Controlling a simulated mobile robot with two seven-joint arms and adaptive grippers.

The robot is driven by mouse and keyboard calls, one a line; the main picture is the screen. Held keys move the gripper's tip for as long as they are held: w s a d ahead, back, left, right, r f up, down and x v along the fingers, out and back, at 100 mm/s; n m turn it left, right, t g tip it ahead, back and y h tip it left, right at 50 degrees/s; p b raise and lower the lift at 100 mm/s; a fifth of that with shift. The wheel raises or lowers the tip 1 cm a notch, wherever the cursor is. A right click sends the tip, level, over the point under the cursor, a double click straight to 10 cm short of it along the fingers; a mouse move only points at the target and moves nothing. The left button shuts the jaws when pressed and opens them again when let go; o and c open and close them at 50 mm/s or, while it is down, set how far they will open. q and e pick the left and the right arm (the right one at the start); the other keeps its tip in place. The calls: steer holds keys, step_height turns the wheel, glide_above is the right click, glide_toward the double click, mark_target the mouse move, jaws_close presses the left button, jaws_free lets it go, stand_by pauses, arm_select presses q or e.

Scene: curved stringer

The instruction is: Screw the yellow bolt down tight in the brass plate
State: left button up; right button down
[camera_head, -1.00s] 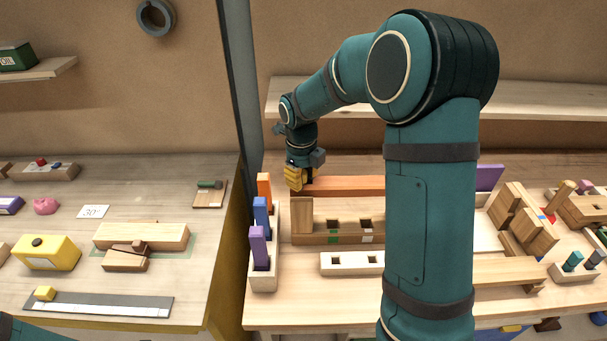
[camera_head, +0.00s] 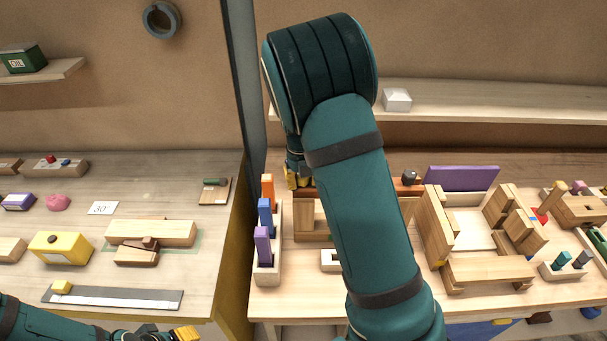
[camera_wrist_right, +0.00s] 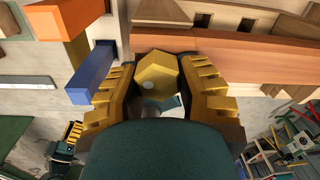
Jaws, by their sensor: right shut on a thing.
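The yellow bolt (camera_wrist_right: 158,74) shows its six-sided head in the right wrist view. My right gripper (camera_wrist_right: 160,82) is shut on it, with a ridged yellow finger on each side. In the head view my right gripper (camera_head: 292,180) is small, beside the orange block at the back left of the right table, and the bolt cannot be made out there. I cannot pick out the brass plate in either view. My left gripper (camera_head: 165,335) is at the bottom edge of the head view, partly cut off, and its opening is unclear.
A rack with orange (camera_head: 267,188), blue (camera_head: 264,211) and purple (camera_head: 262,240) blocks stands close to my right gripper. A reddish bar (camera_head: 402,187) with a dark knob (camera_head: 409,177) lies behind my right arm.

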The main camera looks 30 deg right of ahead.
steer(key=shift+m, duration=0.3)
steer(key=shift+f, duration=0.1)
steer(key=m, duration=0.4)
steer(key=shift+w+f, duration=0.1)
steer(key=shift+f+m, duration=0.15)
steer(key=shift+m, duration=1.25)
steer(key=shift+d+m, duration=0.15)
steer(key=shift+m, duration=0.25)
steer(key=shift+f, duration=0.1)
steer(key=shift+m, duration=0.3)
